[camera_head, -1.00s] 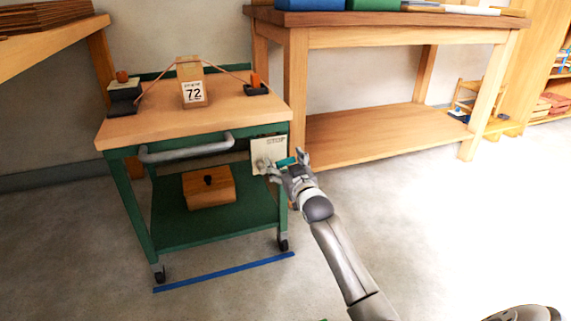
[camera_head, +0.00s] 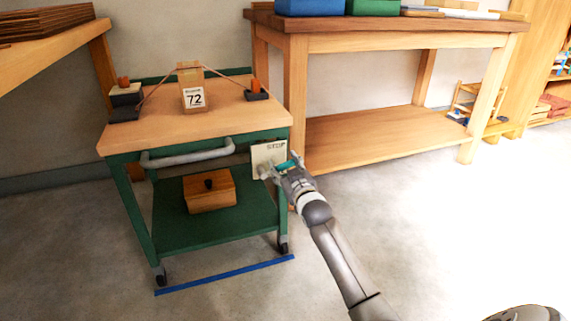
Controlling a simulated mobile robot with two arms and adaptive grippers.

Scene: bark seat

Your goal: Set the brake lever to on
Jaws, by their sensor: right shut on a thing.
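A green-framed cart (camera_head: 151,214) with a wooden top stands at the left. A cream plate (camera_head: 264,151) hangs on its right front side, with lettering that seems to read STOP. The teal grip of the brake lever (camera_head: 284,167) shows in front of the plate, in the jaws of my right gripper (camera_head: 277,170). That gripper is shut on it, and its fingers hide most of the lever and part of the plate. The lever's exact angle is hard to tell. My left gripper is not in view.
On the cart top are a wooden block marked 72 (camera_head: 193,86) and dark pieces with orange tops and a cord. A handle bar (camera_head: 187,155) crosses the cart's front. A wooden box (camera_head: 209,191) sits on its lower shelf. A workbench (camera_head: 385,138) stands behind right. The right floor is clear.

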